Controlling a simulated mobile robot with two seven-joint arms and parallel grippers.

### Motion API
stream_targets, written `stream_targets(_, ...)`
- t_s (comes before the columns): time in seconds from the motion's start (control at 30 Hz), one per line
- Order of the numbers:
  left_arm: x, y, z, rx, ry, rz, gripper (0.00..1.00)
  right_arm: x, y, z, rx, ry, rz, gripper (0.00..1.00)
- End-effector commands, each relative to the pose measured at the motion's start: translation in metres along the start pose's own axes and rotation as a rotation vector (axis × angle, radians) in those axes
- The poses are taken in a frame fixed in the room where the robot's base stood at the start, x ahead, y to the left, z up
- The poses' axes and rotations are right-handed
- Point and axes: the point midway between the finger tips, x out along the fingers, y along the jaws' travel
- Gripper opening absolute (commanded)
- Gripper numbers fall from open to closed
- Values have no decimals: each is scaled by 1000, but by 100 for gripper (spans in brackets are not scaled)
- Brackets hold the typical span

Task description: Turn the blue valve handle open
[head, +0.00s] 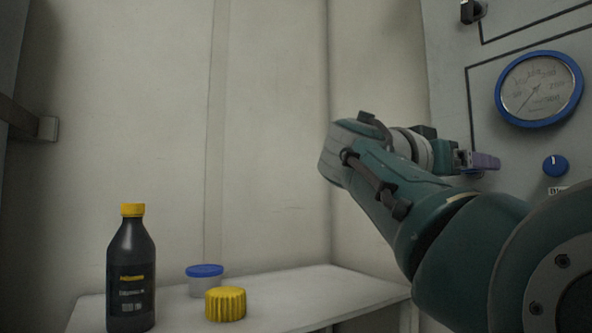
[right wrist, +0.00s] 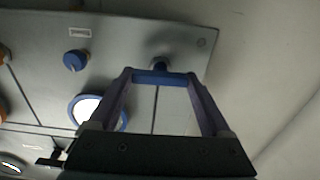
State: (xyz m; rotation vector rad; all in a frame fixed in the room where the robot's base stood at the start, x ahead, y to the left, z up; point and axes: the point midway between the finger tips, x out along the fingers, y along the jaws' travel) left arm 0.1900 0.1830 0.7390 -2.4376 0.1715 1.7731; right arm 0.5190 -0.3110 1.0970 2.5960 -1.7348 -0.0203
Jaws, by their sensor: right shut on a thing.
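The blue valve handle (right wrist: 160,78) is a bar on a short dark stem near the panel's edge in the right wrist view. My right gripper (right wrist: 160,80) is shut on it, with one purple finger at each end of the bar. In the head view my right gripper (head: 485,161) is up against the panel at the right, and it and the arm largely hide the handle there. My left gripper is in neither view.
The grey panel (head: 450,50) carries a blue-rimmed gauge (head: 541,89) and a blue knob (head: 555,166) right of my gripper. A white shelf (head: 290,290) at lower left holds a dark bottle (head: 131,265), a blue-lidded tub (head: 204,285) and a yellow cap (head: 226,305).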

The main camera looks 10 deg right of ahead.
Motion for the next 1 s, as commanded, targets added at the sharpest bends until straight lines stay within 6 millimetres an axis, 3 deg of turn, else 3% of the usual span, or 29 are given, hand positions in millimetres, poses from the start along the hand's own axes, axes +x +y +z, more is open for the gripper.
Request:
stream_targets(0.27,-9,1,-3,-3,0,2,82,1,0,-1,-147,-2,0,27)
stream_targets(1.0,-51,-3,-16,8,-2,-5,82,1,-1,-1,-841,-2,0,27)
